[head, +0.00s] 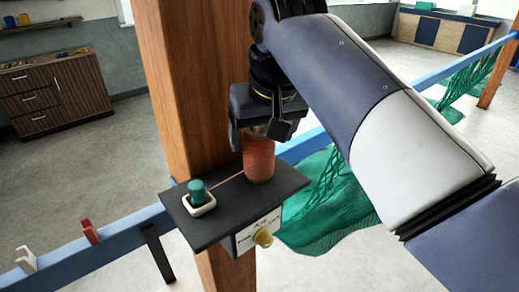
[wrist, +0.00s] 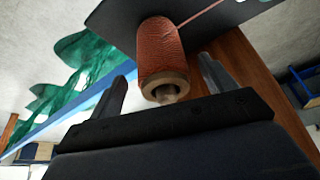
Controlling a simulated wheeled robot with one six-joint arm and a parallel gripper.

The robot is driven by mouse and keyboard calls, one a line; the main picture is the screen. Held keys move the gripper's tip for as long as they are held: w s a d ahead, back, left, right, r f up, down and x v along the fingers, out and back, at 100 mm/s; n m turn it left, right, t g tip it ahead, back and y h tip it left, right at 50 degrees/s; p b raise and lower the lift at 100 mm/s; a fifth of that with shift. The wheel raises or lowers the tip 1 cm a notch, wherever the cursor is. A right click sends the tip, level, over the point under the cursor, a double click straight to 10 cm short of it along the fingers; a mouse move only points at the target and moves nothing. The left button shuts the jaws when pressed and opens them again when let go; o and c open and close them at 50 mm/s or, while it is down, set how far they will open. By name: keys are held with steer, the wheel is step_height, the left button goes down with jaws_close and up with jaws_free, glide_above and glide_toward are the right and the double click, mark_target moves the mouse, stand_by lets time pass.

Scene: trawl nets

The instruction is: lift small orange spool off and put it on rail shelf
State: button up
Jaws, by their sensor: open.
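The small orange spool (head: 259,160) stands upright on a black shelf (head: 228,212) fixed at the wooden post. A thin reddish thread runs from it to the left across the shelf. My gripper (head: 262,132) points down just above the spool, jaws open. In the wrist view the spool (wrist: 161,48) shows its pale holed end, and it sits between the open fingers of my gripper (wrist: 164,75) with gaps at both sides. I cannot tell whether the black shelf is the rail shelf.
A teal spool (head: 197,191) stands in a white square holder on the shelf's left. The wooden post (head: 183,85) rises close behind. A blue rail (head: 110,243) carries red and white clips. A brass knob (head: 264,238) juts below the shelf. Green netting (head: 325,205) hangs right.

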steer(key=x, duration=0.3)
steer(key=shift+a+f, duration=0.15)
steer(key=c, duration=1.1)
step_height(320, 180, up, 18)
steer(key=shift+r, duration=0.1)
stand_by(0.8)
stand_by(0.4)
